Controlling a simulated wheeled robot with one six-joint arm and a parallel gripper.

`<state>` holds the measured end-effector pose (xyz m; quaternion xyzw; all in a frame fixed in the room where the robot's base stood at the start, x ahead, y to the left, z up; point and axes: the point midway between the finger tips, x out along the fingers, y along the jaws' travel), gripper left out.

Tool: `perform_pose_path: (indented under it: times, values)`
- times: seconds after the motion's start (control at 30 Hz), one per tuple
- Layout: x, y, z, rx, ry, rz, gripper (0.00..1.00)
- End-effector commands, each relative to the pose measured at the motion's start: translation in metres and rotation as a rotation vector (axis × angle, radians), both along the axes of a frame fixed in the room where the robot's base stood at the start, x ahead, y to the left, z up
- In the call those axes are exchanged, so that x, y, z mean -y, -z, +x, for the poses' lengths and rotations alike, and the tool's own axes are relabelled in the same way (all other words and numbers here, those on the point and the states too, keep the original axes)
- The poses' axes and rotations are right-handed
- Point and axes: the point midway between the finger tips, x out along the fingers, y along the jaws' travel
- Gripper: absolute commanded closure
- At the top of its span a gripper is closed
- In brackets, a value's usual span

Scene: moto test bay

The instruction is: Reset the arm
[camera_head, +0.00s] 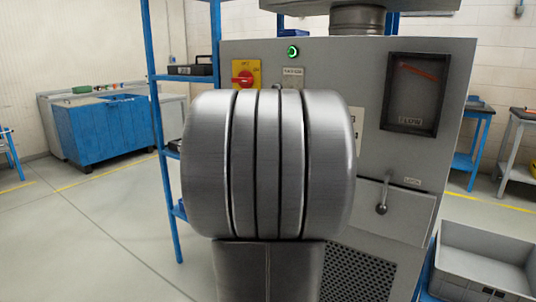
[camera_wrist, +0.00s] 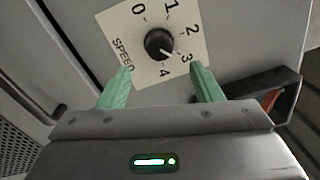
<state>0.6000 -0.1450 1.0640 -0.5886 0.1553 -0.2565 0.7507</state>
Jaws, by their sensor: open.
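In the wrist view my gripper (camera_wrist: 160,88) has two green fingers set apart, with nothing between them. Beyond the fingertips is a black speed knob (camera_wrist: 159,43) on a white dial plate (camera_wrist: 122,33) marked SPEED and 0 to 4. The knob's white mark points between 3 and 4, closer to 3. I cannot tell whether the fingertips touch the plate. In the head view my arm (camera_head: 268,165) fills the middle and hides the gripper, the knob and most of the dial plate.
The grey machine cabinet (camera_head: 340,65) carries a lit green button (camera_head: 293,51), a red-and-yellow switch (camera_head: 245,75), a dark gauge window (camera_head: 413,92) and a lever (camera_head: 383,203). A grey crate (camera_head: 485,262) stands at right. A blue shelf rack (camera_head: 160,120) is at left. Floor at left is clear.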

Motion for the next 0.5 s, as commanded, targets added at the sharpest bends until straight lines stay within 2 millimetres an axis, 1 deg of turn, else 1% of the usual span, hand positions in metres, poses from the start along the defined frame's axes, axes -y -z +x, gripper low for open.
perform_pose_path:
  times: [0.03,0.27,0.3,0.5]
  values:
    - [-0.007,-0.001,-0.009,0.002,-0.003,0.0,0.41]
    - [-0.033,0.002,-0.047,0.003,-0.003,-0.001,0.41]
    - [-0.024,0.004,-0.036,0.001,0.003,-0.001,0.41]
    - [0.001,0.002,-0.001,-0.001,0.005,0.0,0.41]
